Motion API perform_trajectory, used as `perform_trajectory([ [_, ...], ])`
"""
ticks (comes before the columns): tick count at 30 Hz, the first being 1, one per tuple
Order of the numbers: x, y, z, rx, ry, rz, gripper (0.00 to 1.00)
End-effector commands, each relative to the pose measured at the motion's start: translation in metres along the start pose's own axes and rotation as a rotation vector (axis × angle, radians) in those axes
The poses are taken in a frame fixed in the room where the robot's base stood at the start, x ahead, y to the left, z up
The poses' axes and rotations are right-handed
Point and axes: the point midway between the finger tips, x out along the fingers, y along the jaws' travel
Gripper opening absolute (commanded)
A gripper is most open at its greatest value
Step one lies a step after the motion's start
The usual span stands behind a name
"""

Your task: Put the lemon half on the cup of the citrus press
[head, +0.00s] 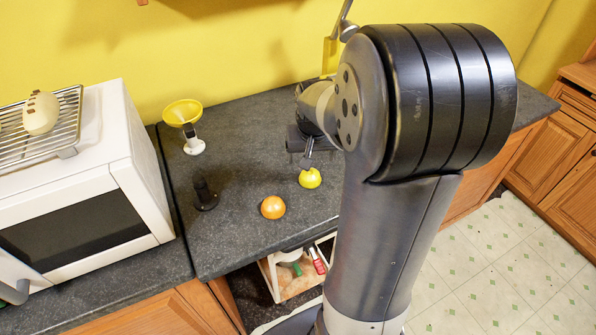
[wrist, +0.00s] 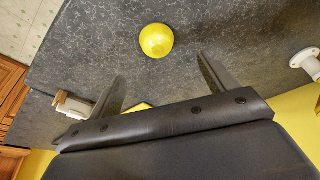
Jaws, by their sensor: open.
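The citrus press, with a yellow cup (head: 182,111) above a white base (head: 194,146), stands at the back left of the counter. Its white base (wrist: 305,60) shows at the wrist view's right edge.
An orange half (head: 272,207) lies left of the lemon half. A small dark upright object (head: 205,194) stands in front of the press. A white microwave (head: 90,180) with a wire rack (head: 68,110) on top fills the left.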

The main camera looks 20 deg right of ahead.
Motion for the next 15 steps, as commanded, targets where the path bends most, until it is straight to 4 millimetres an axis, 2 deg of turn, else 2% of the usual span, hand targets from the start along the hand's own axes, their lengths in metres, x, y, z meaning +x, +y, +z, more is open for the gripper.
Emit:
perform_trajectory([
  [4,0.001,-0.002,0.002,0.005,-0.028,-0.006,0.80],
  [15,0.048,-0.001,0.003,0.005,-0.027,-0.005,0.80],
])
